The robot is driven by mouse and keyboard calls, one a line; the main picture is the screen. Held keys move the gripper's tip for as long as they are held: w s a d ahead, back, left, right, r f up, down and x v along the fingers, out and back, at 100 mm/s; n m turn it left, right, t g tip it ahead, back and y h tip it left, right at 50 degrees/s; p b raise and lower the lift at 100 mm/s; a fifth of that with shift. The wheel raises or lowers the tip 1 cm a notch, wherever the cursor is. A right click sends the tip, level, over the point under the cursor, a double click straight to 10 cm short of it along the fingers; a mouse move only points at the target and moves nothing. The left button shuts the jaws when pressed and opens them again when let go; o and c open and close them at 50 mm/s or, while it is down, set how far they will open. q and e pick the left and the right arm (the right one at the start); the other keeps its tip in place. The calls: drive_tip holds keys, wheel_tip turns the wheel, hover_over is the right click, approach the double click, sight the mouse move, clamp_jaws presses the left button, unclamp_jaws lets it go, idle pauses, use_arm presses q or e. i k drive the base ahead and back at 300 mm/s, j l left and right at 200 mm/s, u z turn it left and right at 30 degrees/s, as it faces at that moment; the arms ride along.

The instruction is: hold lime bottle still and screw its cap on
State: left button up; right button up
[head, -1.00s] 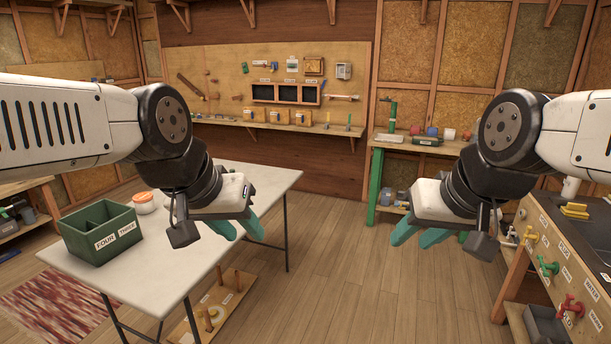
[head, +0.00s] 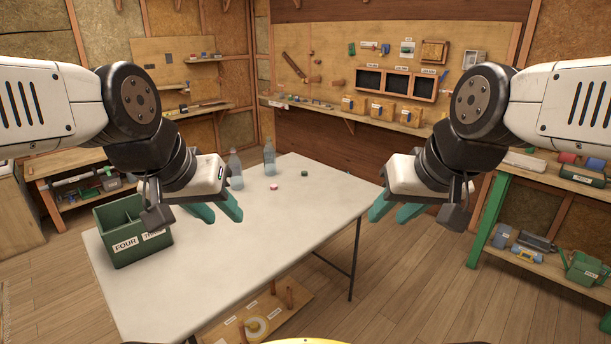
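Two clear, bluish bottles stand upright at the back of the white table in the head view: a left bottle (head: 235,172) and a right bottle (head: 269,160). I cannot tell which is the lime one. A small red-and-white cap (head: 274,187) and a dark green cap (head: 305,173) lie apart on the table, right of the bottles. My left gripper (head: 219,213) is open and empty, in front of the left bottle in the picture. My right gripper (head: 392,212) is open and empty, at the table's right edge in the picture. Neither touches a bottle or cap.
The white table (head: 270,250) is clear in its middle and front. A green divided box (head: 133,240) labelled FOUR stands at its left side, partly behind my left arm. A wooden pegged board (head: 255,318) lies below the table. A workbench (head: 540,175) stands to the right.

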sight(269, 151)
drive_tip(key=i+l+u, duration=0.15)
drive_tip(key=i+l, duration=0.95)
drive_tip(key=i+l+u, duration=0.15)
drive_tip(key=i+l, duration=0.95)
drive_tip(key=l, duration=0.15)
